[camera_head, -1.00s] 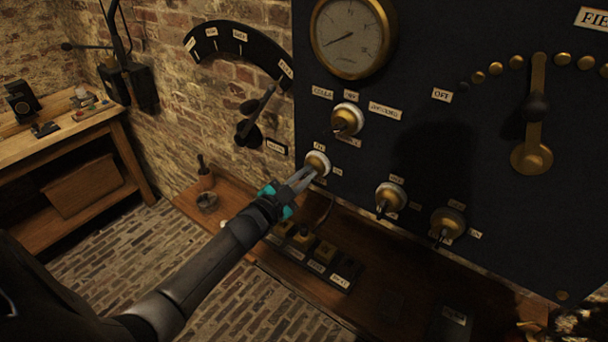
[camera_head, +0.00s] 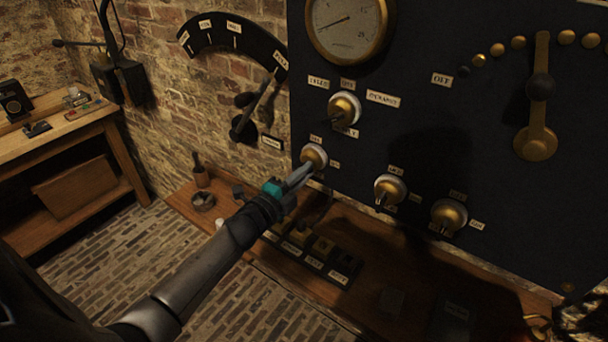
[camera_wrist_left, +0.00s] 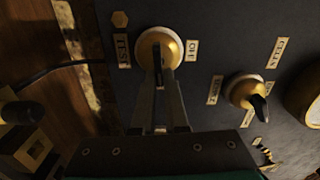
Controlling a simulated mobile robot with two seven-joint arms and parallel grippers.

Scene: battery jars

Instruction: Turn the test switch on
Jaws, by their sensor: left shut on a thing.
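The test switch (camera_head: 314,156) is a brass dome with a pale collar at the lower left of the dark panel. In the left wrist view the same switch (camera_wrist_left: 158,46) sits between a "TEST" label (camera_wrist_left: 123,50) and an "ON" label (camera_wrist_left: 191,52). Its dark lever (camera_wrist_left: 158,68) runs down between my fingers. My left gripper (camera_head: 299,176), with teal sides, reaches the switch from below left. In the left wrist view the gripper (camera_wrist_left: 159,112) is shut on the lever. Its fingers hide part of the lever. My right gripper is not in view.
Similar brass switches sit on the panel: one (camera_head: 344,107) above right, two (camera_head: 390,188) (camera_head: 449,216) to the right. A round gauge (camera_head: 347,28) is above, and a large brass lever (camera_head: 538,105) is at right. A wooden shelf (camera_head: 390,270) with small items lies below.

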